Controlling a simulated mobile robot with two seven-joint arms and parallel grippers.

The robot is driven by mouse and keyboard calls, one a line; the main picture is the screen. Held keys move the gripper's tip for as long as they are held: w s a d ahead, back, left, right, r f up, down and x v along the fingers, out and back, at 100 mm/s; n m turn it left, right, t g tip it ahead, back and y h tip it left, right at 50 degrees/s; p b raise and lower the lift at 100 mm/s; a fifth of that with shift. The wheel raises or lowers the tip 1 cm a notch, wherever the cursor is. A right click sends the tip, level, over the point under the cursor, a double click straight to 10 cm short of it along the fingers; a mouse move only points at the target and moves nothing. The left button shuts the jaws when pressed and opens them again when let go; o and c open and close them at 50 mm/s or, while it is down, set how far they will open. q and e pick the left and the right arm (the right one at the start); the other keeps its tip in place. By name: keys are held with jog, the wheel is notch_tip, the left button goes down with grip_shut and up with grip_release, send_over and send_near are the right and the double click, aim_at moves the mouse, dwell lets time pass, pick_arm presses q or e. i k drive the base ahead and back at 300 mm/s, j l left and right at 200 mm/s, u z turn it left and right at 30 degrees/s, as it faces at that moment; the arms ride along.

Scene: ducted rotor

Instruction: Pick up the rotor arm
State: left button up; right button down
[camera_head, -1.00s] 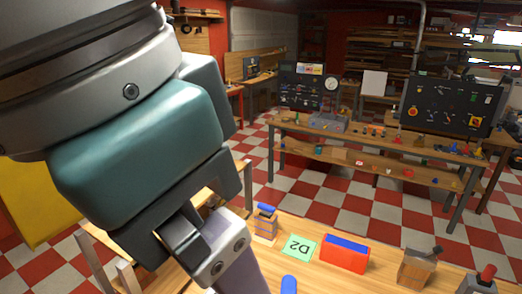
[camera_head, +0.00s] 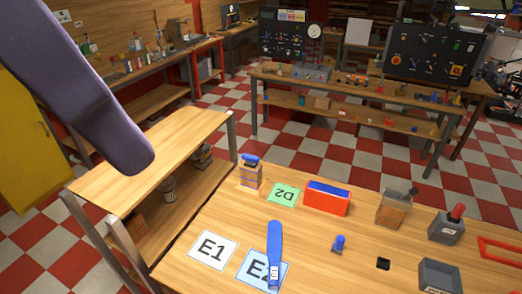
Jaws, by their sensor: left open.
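A long blue piece with a white label at its near end (camera_head: 275,255) lies on the blue-edged E2 card (camera_head: 252,272) at the table's front. It looks like the rotor arm, though I cannot be certain. Of my left gripper (camera_head: 130,155), only one long purple finger shows, large at the upper left; its other finger is outside the picture. The gripper is open, apart from the blue piece and to its upper left. I see nothing held. My right gripper is not in view.
The wooden table (camera_head: 210,219) also bears an E1 card (camera_head: 212,248), a green D2 card (camera_head: 284,195), a red-and-blue block (camera_head: 327,198), a small blue knob (camera_head: 339,244) and grey boxes at right. A wooden shelf unit (camera_head: 150,150) stands at left.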

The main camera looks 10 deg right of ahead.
aim_at(274, 244)
jog(key=i+l+z, duration=0.15)
jog(key=l, duration=0.2)
jog(key=i+l+z, duration=0.1)
jog(key=l+z, duration=0.3)
jog(key=i+l+z, duration=0.15)
jog(key=z, duration=0.3)
jog(key=i+l+z, duration=0.2)
jog(key=i+l+u, duration=0.15)
jog(key=u, duration=0.25)
jog(key=i+l+u, duration=0.55)
jog(key=u, duration=0.15)
jog(key=i+l+u, duration=0.1)
jog(key=l+u, duration=0.25)
